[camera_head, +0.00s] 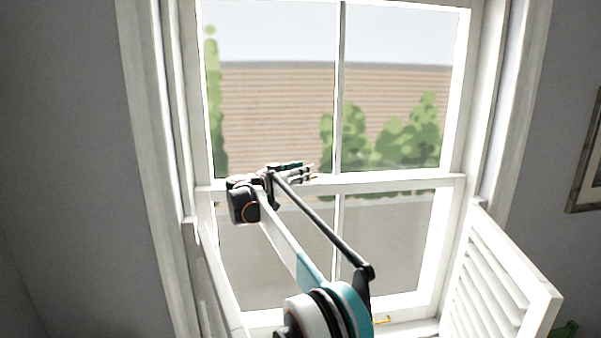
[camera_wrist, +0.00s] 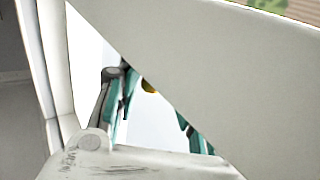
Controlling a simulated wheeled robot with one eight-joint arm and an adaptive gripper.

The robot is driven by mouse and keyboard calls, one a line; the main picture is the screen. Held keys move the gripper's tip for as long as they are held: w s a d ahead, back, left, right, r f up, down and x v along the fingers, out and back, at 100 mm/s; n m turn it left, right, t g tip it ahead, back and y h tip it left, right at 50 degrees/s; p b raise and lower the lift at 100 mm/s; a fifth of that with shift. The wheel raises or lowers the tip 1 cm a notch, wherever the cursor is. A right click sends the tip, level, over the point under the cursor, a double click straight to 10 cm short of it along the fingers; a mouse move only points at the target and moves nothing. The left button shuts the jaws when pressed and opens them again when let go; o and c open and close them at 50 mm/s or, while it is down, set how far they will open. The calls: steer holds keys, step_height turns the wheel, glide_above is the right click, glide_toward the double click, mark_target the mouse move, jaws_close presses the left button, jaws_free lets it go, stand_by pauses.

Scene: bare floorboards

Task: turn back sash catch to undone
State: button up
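The window's meeting rail (camera_head: 400,183) runs across the middle of the window in the head view. My gripper (camera_head: 310,172) is at this rail, just left of the central glazing bar. In the wrist view its teal fingers (camera_wrist: 156,102) stand apart, and a broad white band partly covers them. A small brass-yellow piece (camera_wrist: 150,86), probably part of the sash catch, shows between the fingers at the band's edge. I cannot tell whether a finger touches it. The rest of the catch is hidden, so its turn cannot be read. In the head view I cannot make the catch out.
A white louvred shutter (camera_head: 497,285) stands open at the right, and another white panel (camera_head: 221,285) stands at the left. A small brass fitting (camera_head: 382,320) is low on the window. A picture frame (camera_head: 586,160) hangs on the right wall.

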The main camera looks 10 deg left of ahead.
steer(key=shift+s+a+f, duration=0.1)
steer(key=v, duration=0.7)
steer(key=shift+s+a, duration=0.25)
steer(key=shift+s, duration=0.05)
steer(key=shift+w, duration=0.1)
